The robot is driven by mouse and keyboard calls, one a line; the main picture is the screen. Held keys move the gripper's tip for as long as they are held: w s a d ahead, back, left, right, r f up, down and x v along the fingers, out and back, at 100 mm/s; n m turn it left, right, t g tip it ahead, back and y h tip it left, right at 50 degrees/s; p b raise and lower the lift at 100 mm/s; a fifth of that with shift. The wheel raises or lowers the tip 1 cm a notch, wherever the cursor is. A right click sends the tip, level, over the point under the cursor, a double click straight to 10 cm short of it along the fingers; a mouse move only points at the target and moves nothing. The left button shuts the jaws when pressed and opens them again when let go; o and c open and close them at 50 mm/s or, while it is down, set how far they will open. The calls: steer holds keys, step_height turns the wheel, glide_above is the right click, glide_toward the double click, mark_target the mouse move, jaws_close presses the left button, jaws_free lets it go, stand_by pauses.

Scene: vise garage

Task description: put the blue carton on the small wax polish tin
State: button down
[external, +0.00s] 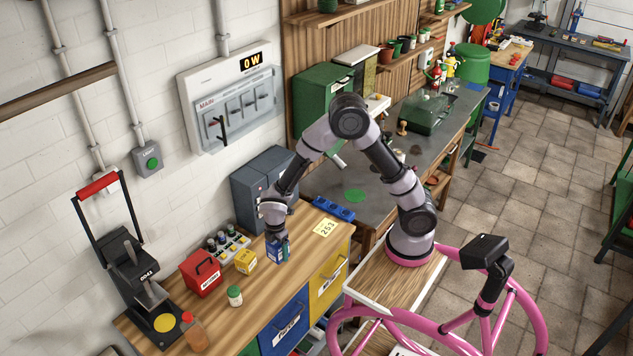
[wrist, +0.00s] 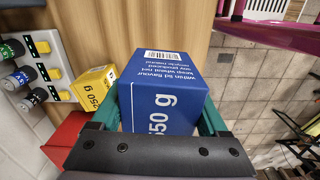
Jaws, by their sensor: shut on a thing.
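The blue carton (external: 275,252) is upright at the wooden bench top in the external view. My gripper (external: 280,240) is shut on it from above. In the wrist view the carton (wrist: 165,85) fills the space between the two teal fingers of my gripper (wrist: 168,115), and its lettered faces show. I cannot tell whether the carton's bottom touches the bench. I cannot pick out the small wax polish tin with certainty. A small white jar with a green lid (external: 235,296) stands on the bench, left of and nearer than the carton.
A yellow box (external: 245,261), a red box (external: 203,273) and a rack of small bottles (external: 226,246) stand left of the carton. An amber bottle (external: 194,334) and a black lever press (external: 137,272) are farther left. A blue tray (external: 333,208) and a paper label (external: 325,228) lie right.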

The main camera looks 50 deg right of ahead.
steer(key=d+f+m, duration=0.1)
steer(key=d, duration=0.4)
steer(key=d+f+m, duration=0.1)
steer(key=d+m, duration=0.1)
steer(key=d, duration=0.4)
steer(key=w+d+f+m, duration=0.1)
steer(key=d+m, duration=0.1)
steer(key=d, duration=0.4)
steer(key=shift+w+d+f, duration=0.1)
steer(key=shift+d+f, duration=0.1)
steer(key=shift+f, duration=0.05)
steer(key=s+d+m, duration=0.2)
steer(key=d, duration=0.4)
steer(key=s+d+f+m, duration=0.1)
steer(key=s+d+m, duration=0.1)
steer(key=d, duration=0.5)
steer(key=s+d+m, duration=0.2)
steer(key=d, duration=0.4)
steer(key=shift+s+d+f+m, duration=0.35)
steer(key=shift+s+d+m, duration=0.05)
steer(key=s+d+r+m, duration=0.3)
steer(key=s+d+m, duration=0.1)
steer(key=s+d, duration=2.85)
step_height(320, 180, up, 6)
steer(key=m, duration=0.1)
glide_above(399, 151)
steer(key=shift+s+a+f, duration=0.1)
steer(key=shift+f, duration=2.15)
steer(key=shift+a+f, duration=0.1)
steer(key=shift+f, duration=2.15)
